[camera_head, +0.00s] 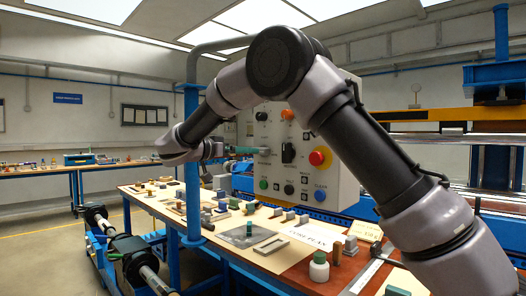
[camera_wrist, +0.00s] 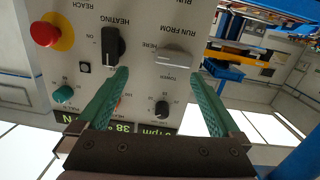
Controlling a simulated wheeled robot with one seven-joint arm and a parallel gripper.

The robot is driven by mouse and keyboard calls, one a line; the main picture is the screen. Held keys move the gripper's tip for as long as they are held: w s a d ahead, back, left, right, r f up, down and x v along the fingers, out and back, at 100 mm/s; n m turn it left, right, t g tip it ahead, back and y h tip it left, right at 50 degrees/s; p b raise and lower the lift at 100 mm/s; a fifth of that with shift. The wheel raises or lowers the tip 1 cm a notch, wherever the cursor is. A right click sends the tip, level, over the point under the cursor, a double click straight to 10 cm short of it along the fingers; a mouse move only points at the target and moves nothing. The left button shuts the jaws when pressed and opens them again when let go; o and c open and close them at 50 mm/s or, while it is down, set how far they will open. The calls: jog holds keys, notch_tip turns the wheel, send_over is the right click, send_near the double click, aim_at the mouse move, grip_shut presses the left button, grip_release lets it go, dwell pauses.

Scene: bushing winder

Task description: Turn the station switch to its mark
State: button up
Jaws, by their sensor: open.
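The control panel (camera_head: 340,186) hangs on a post in the head view, and its face (camera_wrist: 140,75) fills the left and middle of the wrist view, upside down. The grey bar-shaped switch (camera_wrist: 175,55), lettered "RUN FROM", "HERE" and "TOWER", lies crosswise in the wrist view. My gripper (camera_wrist: 163,75) is open, its two green fingers spread toward the panel, with the switch between and beyond their tips. I cannot tell any contact. In the head view my gripper (camera_head: 245,151) is at the panel's left part. The switch's mark is not clear.
A black "HEATING" switch (camera_wrist: 113,45) is close to one fingertip. A red mushroom button (camera_wrist: 45,33), a small black knob (camera_wrist: 162,108) and a teal knob (camera_wrist: 63,94) are also on the panel. A blue post (camera_head: 192,190) stands left, and the workbench (camera_head: 160,207) is cluttered.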

aim_at(261, 151)
jog(key=w+d+t, duration=0.1)
jog(key=w+d, duration=0.4)
jog(key=w, duration=0.3)
jog(key=shift+f, duration=0.1)
jog(key=c, duration=1.1)
